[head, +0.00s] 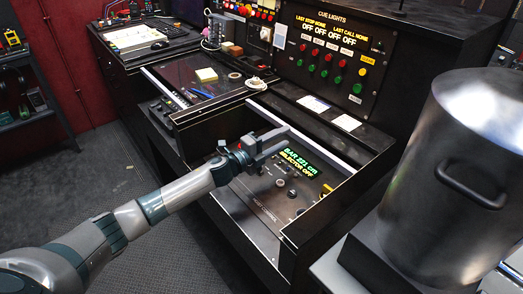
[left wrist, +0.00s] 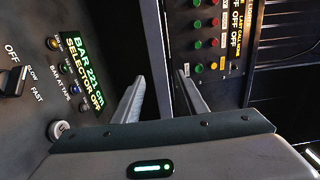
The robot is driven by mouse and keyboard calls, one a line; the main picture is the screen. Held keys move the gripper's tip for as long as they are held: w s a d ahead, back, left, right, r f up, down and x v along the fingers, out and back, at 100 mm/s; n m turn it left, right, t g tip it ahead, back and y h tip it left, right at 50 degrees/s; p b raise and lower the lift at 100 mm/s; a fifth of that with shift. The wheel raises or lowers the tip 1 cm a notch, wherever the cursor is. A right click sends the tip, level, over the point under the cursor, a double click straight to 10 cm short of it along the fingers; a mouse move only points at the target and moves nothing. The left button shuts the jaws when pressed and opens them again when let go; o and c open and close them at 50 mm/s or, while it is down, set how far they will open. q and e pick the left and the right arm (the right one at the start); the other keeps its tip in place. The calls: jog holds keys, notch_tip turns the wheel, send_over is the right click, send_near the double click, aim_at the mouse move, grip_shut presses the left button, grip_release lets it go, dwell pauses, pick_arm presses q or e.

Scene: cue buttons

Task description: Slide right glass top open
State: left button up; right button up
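The right bay of the black console holds a control panel (head: 262,208) with a lit display reading BAR 221 cm (head: 300,160). A silver edge strip (head: 325,152) runs along the back of this bay, and the front panel looks uncovered. The clear glass itself is hard to make out. My left gripper (head: 284,138) is over this bay, just in front of the strip. My right gripper is not in view.
An upright cue-light panel (head: 330,55) rises behind. A large metal pot (head: 450,180) stands close at right.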

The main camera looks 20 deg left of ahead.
pick_arm(q)
jog(key=b+v, duration=0.1)
jog(key=v, duration=0.7)
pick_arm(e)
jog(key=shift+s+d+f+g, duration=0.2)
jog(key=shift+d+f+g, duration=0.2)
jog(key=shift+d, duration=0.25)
pick_arm(q)
jog(key=shift+s, duration=0.15)
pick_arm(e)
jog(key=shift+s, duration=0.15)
